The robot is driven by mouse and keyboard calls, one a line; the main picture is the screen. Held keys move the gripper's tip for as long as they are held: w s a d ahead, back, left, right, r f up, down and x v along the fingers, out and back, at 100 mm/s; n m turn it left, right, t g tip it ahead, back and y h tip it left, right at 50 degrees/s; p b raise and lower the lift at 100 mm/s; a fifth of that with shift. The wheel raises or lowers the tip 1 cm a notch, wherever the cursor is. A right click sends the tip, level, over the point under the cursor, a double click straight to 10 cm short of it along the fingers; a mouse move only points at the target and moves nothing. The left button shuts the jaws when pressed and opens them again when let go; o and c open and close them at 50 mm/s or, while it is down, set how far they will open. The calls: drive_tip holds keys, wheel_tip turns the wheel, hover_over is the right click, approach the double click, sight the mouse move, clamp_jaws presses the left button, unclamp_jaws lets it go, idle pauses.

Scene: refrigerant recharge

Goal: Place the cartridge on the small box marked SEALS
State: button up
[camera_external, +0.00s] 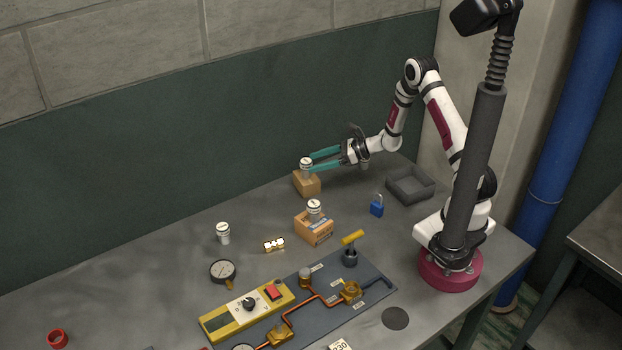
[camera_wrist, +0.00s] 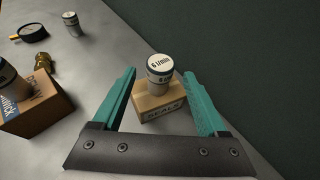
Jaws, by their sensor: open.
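A small cardboard box marked SEALS (camera_wrist: 160,107) stands on the table and also shows in the external view (camera_external: 307,184). A white-topped grey cartridge (camera_wrist: 160,69) stands upright on it, its top label ending in "l/min"; it also shows in the external view (camera_external: 306,165). My gripper (camera_wrist: 159,75) has its teal fingers open, one on each side of this cartridge, with gaps visible between fingers and cartridge. In the external view my gripper (camera_external: 311,161) reaches in from the right at the cartridge's height.
A larger cardboard box (camera_external: 314,229) carries another cartridge (camera_external: 314,206), nearer the camera. A third cartridge (camera_external: 223,233) stands on the table near a gauge (camera_external: 223,271) and a brass fitting (camera_external: 273,244). A blue padlock (camera_external: 377,206) and an empty dark tray (camera_external: 410,186) are to the right.

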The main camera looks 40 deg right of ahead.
drive_tip(key=v, duration=0.8)
drive_tip(key=s+a+r+n+g, duration=0.75)
drive_tip(key=s+r+n, duration=0.3)
drive_tip(key=s, duration=0.25)
drive_tip(key=s+d+n+h, duration=0.3)
drive_tip(key=s+n+h, duration=0.1)
drive_tip(key=s, duration=0.4)
drive_tip(key=s+d+n+g+h, duration=0.1)
drive_tip(key=s+d+n+h, duration=0.3)
drive_tip(key=s, duration=0.4)
drive_tip(key=shift+s+d+r+n+h, duration=0.2)
drive_tip(key=shift+s+n+h, duration=0.2)
drive_tip(key=shift+n, duration=0.45)
